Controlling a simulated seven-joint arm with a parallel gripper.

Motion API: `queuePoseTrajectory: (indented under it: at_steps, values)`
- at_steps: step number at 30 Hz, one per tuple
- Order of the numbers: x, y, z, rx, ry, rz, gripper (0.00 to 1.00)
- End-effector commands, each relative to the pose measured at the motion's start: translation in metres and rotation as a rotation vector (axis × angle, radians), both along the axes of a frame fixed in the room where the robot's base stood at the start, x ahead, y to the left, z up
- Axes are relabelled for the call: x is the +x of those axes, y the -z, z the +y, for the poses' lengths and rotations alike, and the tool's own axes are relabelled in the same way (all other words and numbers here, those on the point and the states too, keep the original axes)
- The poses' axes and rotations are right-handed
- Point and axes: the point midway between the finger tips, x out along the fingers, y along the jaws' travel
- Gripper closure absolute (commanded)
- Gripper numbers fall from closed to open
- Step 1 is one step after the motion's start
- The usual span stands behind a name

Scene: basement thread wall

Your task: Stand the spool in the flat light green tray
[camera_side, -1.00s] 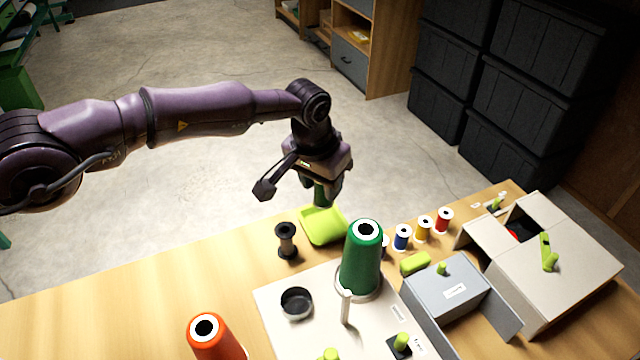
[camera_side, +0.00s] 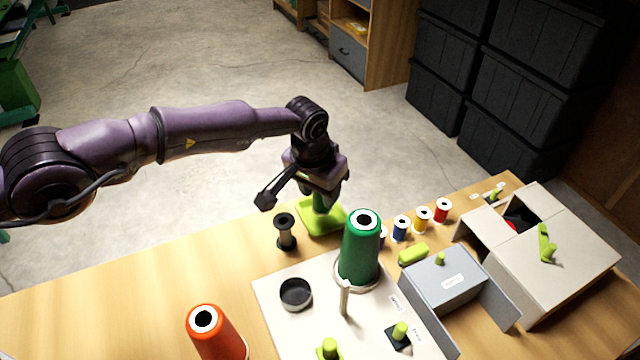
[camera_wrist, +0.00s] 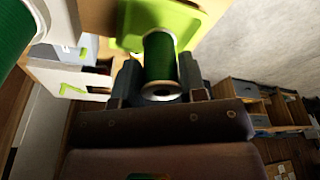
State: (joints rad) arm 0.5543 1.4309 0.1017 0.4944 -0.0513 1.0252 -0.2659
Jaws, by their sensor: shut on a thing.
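The flat light green tray (camera_side: 312,225) lies on the wooden bench, to the left of and behind the big green thread cone. My gripper (camera_side: 322,194) points down over it, shut on a small green spool (camera_side: 320,203). The spool is upright, its lower end over or in the tray; I cannot tell whether it touches the tray floor. In the wrist view the spool (camera_wrist: 160,60) sits between my two fingers (camera_wrist: 160,82), its near white-and-dark end facing the camera, with the tray (camera_wrist: 185,22) beyond it.
An empty black spool (camera_side: 285,232) stands just left of the tray. The big green cone (camera_side: 360,250) stands close on the right. Blue, yellow and red spools (camera_side: 423,219) line up further right, near a grey box (camera_side: 447,285).

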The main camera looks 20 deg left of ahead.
Motion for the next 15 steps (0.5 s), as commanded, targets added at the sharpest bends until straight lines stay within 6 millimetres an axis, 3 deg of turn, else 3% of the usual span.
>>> queuePoseTrajectory:
  at_steps: [15]
  values:
    - [0.000,0.021,0.000,0.000,0.000,0.000,0.77]
